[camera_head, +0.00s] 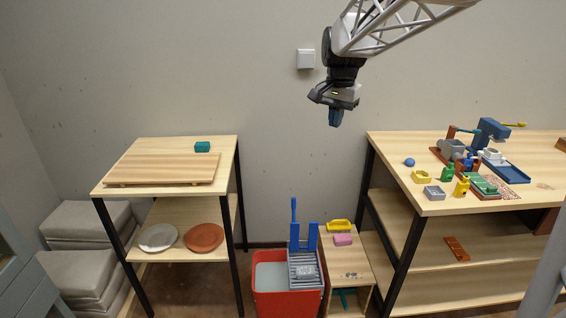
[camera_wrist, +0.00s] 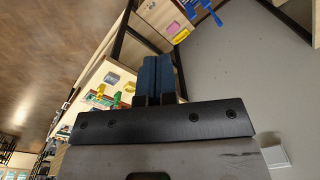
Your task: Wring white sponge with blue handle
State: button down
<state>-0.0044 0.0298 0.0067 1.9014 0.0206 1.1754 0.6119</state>
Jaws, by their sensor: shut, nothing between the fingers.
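A red bucket (camera_head: 267,306) stands on the floor between the two tables, with greyish water (camera_head: 278,278) in its left part. A grey slatted wringer (camera_head: 303,256) with blue uprights (camera_head: 313,236) sits over its right part. A blue handle (camera_head: 294,210) rises upright at the wringer's left side. A pale block, seemingly the white sponge (camera_head: 305,271), lies in the wringer. My gripper (camera_head: 335,120) is shut and empty, high above the bucket and a little to the right. Its blue fingers (camera_wrist: 158,76) are together in the wrist view, where blue wringer parts (camera_wrist: 205,10) show at the top.
A small wooden stand (camera_head: 346,262) right of the bucket holds a yellow item (camera_head: 339,226) and a pink block (camera_head: 343,239). The right table (camera_head: 400,145) carries several small objects.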

jog(key=w+a+f+m+g, duration=0.15)
jog(key=w+f, duration=0.35)
jog(key=w, duration=0.7)
jog(key=w+f+m, duration=0.3)
jog(key=w+f, duration=0.2)
jog(key=w, duration=0.6)
jog(key=w+a+f+m+g, duration=0.15)
jog(key=w+f, duration=0.35)
jog(key=w, duration=0.7)
jog(key=w+f+m, duration=0.2)
jog(key=w+f, duration=0.4)
jog(key=f, duration=0.5)
jog(key=w+a+f+m+g, duration=0.1)
jog(key=w+f+m, duration=0.1)
jog(key=w+f, duration=0.4)
jog(key=w+f+m, duration=0.3)
jog(key=w+f, duration=0.3)
jog(key=f, duration=0.9)
jog(key=shift+a+f+g+y, duration=0.15)
jog(key=shift+f+g+y, duration=0.15)
jog(key=shift+f+g, duration=0.1)
jog(key=s+a+f, duration=0.1)
jog(key=s+f, duration=0.6)
jog(key=f, duration=0.2)
jog(key=shift+s+a, duration=0.2)
jog(key=shift+a, duration=0.05)
